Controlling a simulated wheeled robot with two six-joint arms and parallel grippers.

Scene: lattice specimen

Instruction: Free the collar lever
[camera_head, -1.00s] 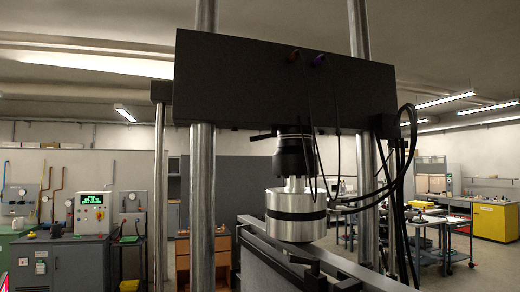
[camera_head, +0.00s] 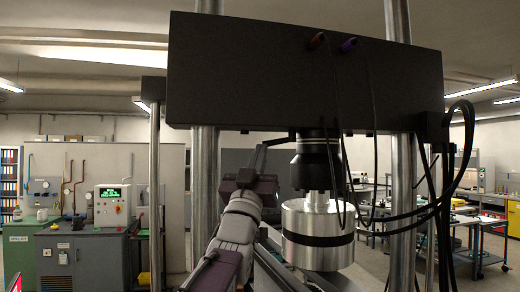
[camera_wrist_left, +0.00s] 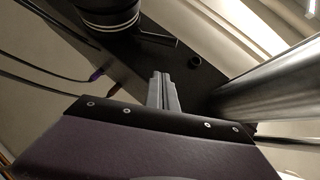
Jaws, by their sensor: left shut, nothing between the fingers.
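The collar (camera_head: 318,150) is a black ring under the dark crosshead, above a silver cylinder. Its dark lever (camera_head: 278,141) sticks out to the left, partly hard to tell from my fingers in the head view. In the left wrist view the collar (camera_wrist_left: 108,14) is at the upper left, and the lever (camera_wrist_left: 155,38) points right from it. My left gripper (camera_head: 260,152) is raised from below, left of the collar and close to the lever's outer end. Its fingers (camera_wrist_left: 161,78) are shut and empty; in the wrist view a gap shows between them and the lever.
The crosshead (camera_head: 300,75) hangs above, between steel columns (camera_head: 205,170). Black cables (camera_head: 460,170) loop at its right and thin cables hang before the collar. The silver cylinder (camera_head: 318,220) stands right of my left arm. A control cabinet (camera_head: 85,255) stands far left.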

